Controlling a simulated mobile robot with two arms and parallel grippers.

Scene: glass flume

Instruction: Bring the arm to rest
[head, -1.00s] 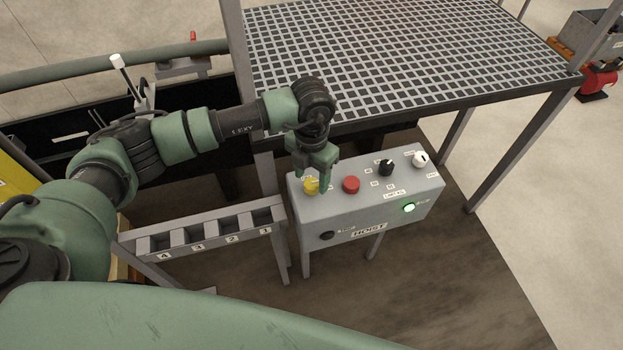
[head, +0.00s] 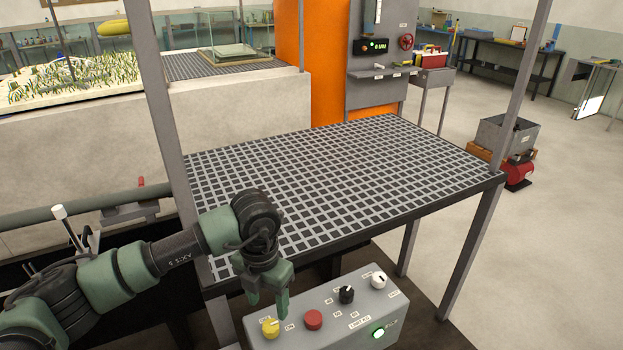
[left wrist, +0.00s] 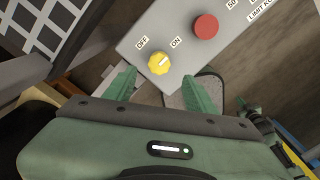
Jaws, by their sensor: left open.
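My left arm reaches in from the left in the head view. Its green left gripper (head: 268,294) points down just above the left end of the grey hoist control box (head: 345,300), close to the yellow knob (head: 270,328). In the left wrist view the two fingertips (left wrist: 160,82) are spread apart with nothing held between them. The yellow knob (left wrist: 159,62) lies just beyond the gap, between the OFF and ON labels. Whether the fingers touch the box is unclear. My right gripper is not in view.
A red button (head: 313,319), a black knob (head: 346,295), a white knob (head: 379,280) and a lit green lamp (head: 378,333) are on the box. A bare grating platform (head: 340,180) with posts stands right behind the arm. Open floor (head: 560,250) lies to the right.

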